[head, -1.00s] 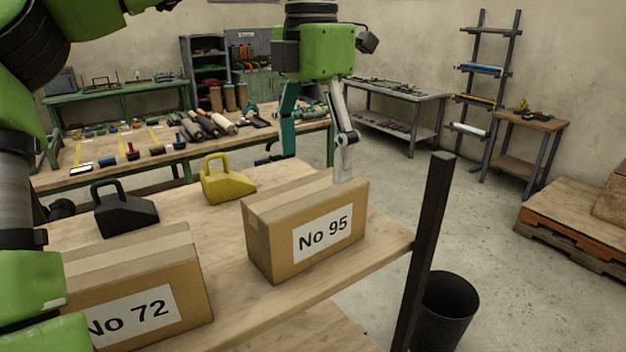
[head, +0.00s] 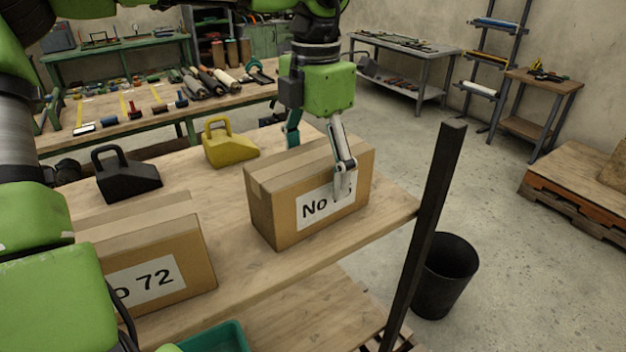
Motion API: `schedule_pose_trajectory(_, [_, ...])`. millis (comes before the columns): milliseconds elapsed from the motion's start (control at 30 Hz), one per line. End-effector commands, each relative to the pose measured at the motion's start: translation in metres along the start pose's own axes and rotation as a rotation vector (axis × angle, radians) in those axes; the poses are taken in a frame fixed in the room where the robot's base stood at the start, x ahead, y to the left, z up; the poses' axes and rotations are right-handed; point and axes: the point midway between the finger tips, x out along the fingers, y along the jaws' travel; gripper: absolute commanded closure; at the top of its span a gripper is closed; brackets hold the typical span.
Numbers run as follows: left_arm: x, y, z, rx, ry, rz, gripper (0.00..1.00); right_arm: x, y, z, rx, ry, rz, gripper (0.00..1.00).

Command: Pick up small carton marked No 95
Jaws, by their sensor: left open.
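The small carton marked No 95 (head: 275,213) stands upright on the wooden shelf, near its right end. My left gripper (head: 318,165) is over the carton, pointing down and open. Its pale finger is in front of the labelled face and hides part of the number. Its teal finger is at the back side of the carton, its tip hidden behind the top. I cannot tell whether either finger touches the carton. My right gripper does not show.
A carton marked No 72 (head: 190,255) stands at the left on the wooden shelf (head: 300,275). A black weight (head: 128,180) and a yellow weight (head: 230,150) stand behind. A dark post (head: 428,230) rises at the shelf's right end, with a black bin (head: 446,275) beyond.

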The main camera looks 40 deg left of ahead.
Motion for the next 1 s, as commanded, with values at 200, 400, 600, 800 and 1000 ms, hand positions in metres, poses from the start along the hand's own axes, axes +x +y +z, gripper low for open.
schedule_pose_trajectory(200, [0.027,0.003,-0.003,0.0,0.003,0.0,0.22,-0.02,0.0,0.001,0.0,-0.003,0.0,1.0])
schedule_pose_trajectory(400, [0.034,0.003,-0.002,-0.002,-0.001,0.0,0.22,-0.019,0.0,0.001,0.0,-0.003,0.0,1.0])
schedule_pose_trajectory(600, [0.033,0.003,-0.002,-0.002,-0.001,0.0,0.5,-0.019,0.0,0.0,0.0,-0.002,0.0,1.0])
schedule_pose_trajectory(800, [0.031,0.003,-0.001,-0.001,-0.007,0.001,0.97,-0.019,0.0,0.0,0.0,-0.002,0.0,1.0])
schedule_pose_trajectory(1000, [0.031,0.003,-0.001,-0.001,-0.007,0.002,0.97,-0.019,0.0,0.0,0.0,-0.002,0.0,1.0])
